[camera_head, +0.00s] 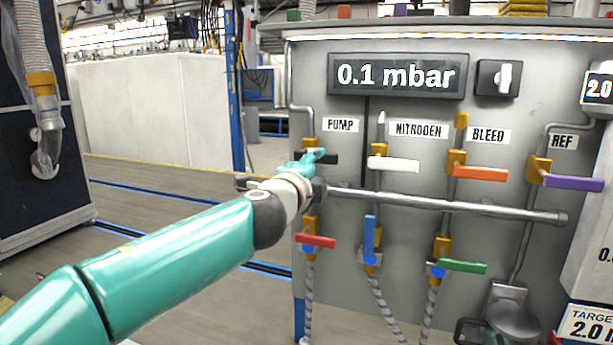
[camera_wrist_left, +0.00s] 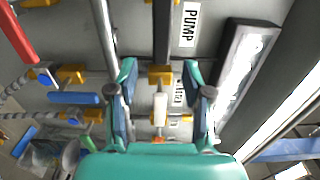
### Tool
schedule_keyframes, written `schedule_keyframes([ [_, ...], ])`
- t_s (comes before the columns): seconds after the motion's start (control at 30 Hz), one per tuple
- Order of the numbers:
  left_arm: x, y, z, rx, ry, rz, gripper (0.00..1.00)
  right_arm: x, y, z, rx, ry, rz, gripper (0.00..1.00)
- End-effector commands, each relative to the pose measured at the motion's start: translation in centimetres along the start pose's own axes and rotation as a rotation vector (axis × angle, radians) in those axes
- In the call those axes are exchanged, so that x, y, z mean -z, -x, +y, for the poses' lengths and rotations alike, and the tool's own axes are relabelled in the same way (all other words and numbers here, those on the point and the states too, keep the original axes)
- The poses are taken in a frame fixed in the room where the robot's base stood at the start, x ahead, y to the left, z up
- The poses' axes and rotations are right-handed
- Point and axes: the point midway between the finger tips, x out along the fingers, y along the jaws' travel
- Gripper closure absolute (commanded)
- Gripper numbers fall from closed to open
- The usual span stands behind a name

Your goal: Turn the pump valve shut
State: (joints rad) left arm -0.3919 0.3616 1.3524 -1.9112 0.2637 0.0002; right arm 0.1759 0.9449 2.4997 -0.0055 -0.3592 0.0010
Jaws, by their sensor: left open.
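The pump valve has a black handle (camera_head: 329,158) that points right, below the PUMP label (camera_head: 340,125) on the grey panel. Its brass body is partly hidden by my left gripper (camera_head: 312,160), which is at the handle in the head view. In the left wrist view the black handle (camera_wrist_left: 162,40) runs lengthwise towards the gap between the open fingers of my left gripper (camera_wrist_left: 160,68). No grip on the handle shows, and I cannot tell whether a finger touches it. The display (camera_head: 397,76) reads 0.1 mbar. My right gripper is not in view.
A horizontal pipe (camera_head: 450,205) crosses just below the upper valves. The white nitrogen handle (camera_head: 393,164), orange bleed handle (camera_head: 480,173) and purple REF handle (camera_head: 573,183) are to the right. Red (camera_head: 316,241), blue (camera_head: 370,236) and green (camera_head: 462,266) handles are below.

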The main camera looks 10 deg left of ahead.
Motion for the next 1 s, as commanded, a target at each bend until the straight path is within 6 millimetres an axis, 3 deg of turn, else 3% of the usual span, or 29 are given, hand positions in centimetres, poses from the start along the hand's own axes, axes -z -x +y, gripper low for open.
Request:
schedule_keyframes([
  [0.1, 0.0, 2.0, -0.1, 0.002, -0.001, 0.000, 0.50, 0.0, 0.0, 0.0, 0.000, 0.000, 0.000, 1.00],
  [0.3, -0.1, 3.9, -0.1, 0.002, -0.001, -0.001, 0.50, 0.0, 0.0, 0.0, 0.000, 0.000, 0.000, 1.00],
  [0.7, -0.2, 4.2, 0.0, 0.002, -0.001, -0.004, 0.50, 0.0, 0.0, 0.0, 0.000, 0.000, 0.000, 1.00],
  [0.83, -1.4, 3.9, 0.2, -0.011, -0.001, -0.025, 0.50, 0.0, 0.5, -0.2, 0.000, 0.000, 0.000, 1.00],
  [0.93, -3.0, 2.5, 2.2, -0.058, -0.007, -0.053, 0.50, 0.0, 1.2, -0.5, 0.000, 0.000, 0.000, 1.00],
  [1.0, -4.1, 1.3, 4.8, -0.114, -0.014, -0.072, 0.50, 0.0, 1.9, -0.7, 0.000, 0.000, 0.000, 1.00],
])
